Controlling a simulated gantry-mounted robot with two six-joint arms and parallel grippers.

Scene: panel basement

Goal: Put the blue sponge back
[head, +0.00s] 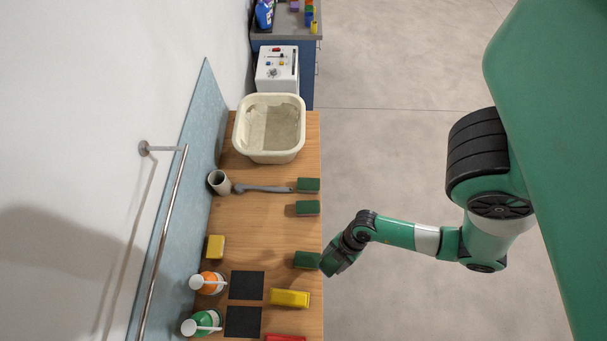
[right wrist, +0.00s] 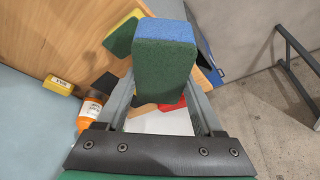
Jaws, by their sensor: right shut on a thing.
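My right gripper (right wrist: 165,100) is shut on the blue sponge (right wrist: 165,65), a block with a blue edge face and a dark green broad face. In the head view, my right gripper (head: 337,263) is at the table's right edge. The sponge in it is hard to separate from the dark green gripper there. Green-faced sponges lie along that edge: a far one (head: 308,185), a second (head: 307,208) and a near one (head: 307,260) just left of the gripper. A sponge with green and yellow faces (right wrist: 121,36) shows in the right wrist view. My left gripper is not in view.
On the wooden table (head: 265,228) are a pale basin (head: 241,138), a cup (head: 219,182), a grey brush (head: 265,188), black mats (head: 246,285), a yellow block (head: 290,298), a small yellow block (head: 215,247), an orange bottle (head: 209,284) and a green bottle (head: 203,322). A rail (head: 162,240) runs along the wall.

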